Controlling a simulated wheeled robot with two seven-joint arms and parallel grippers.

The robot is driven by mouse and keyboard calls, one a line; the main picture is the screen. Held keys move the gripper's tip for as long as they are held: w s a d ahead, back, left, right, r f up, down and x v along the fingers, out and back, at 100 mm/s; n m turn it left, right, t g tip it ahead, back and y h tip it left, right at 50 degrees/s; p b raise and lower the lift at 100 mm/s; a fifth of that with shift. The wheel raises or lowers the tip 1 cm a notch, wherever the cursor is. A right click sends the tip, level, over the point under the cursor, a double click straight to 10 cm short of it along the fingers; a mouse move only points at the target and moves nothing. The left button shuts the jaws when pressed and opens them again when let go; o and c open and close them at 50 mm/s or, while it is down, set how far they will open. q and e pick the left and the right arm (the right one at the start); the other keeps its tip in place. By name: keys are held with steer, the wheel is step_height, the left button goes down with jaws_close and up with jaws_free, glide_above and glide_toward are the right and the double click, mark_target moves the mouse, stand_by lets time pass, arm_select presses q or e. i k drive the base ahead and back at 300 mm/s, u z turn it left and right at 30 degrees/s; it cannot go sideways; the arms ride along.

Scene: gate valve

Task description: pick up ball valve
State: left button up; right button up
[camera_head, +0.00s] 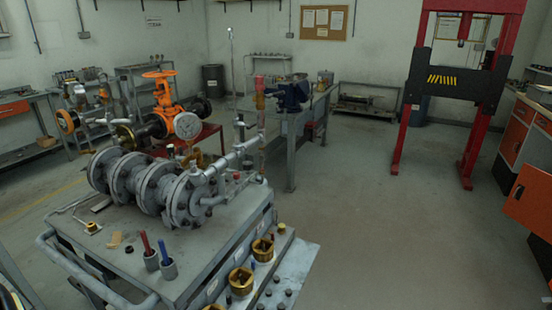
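I cannot tell for sure which thing is the ball valve. A grey flanged pipe assembly (150,185) lies across the cart top. Small brass round fittings (240,280) sit along the cart's front right edge, with another brass fitting (263,249) behind. Neither of my grippers is in view.
The grey cart (200,255) has a tubular handle (85,275) at the left. A workbench with a blue vise (293,95) is behind. A red press (465,90) stands at the right. Floor right of the cart is clear.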

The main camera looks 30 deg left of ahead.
mark_target(199, 161)
steer(key=z, duration=0.25)
steer(key=i, duration=1.7)
steer(key=u, duration=0.65)
steer(key=i, duration=2.2)
steer(key=u, duration=1.55)
steer(key=i, duration=1.8)
steer(key=u, duration=1.35)
steer(key=i, duration=1.3)
